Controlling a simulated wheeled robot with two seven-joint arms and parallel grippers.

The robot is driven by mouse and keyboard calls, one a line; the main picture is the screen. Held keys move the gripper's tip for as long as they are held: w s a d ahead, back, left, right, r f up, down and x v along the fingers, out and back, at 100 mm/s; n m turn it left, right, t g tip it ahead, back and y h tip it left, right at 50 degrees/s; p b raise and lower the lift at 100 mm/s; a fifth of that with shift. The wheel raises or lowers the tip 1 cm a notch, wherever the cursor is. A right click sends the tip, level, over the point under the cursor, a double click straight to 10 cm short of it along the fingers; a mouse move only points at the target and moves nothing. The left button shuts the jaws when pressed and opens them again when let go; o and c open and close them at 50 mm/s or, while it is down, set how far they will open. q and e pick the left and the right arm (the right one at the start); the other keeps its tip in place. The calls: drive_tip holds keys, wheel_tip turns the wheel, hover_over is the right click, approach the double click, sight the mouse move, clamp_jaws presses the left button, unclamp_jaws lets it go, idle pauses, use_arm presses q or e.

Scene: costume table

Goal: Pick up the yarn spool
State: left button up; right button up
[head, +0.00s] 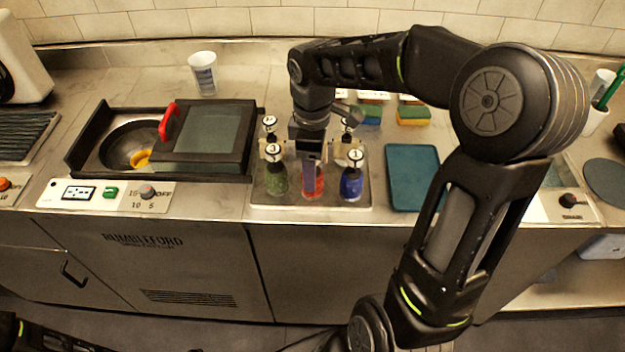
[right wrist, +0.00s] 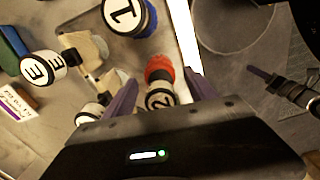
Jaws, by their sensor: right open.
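Several small items with white numbered tops stand on a metal tray (head: 345,203); I cannot tell for sure which is the yarn spool. The front row has a green item (head: 276,184), a red item (head: 313,186) and a blue item (head: 351,188). My right gripper (head: 311,150) is open and points down over the red item. In the right wrist view its purple fingers lie either side of the red item (right wrist: 158,68), whose top reads 2. The blue item (right wrist: 150,15) has a top reading 1. My left gripper is out of view.
A teal board (head: 413,178) lies right of the tray, and sponges (head: 413,115) lie behind. A pan station with a glass lid (head: 203,135) and red handle is left. A white cup (head: 203,73) stands at the back.

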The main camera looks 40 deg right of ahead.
drive_tip(key=shift+c, duration=0.6)
clamp_jaws()
idle(0.4)
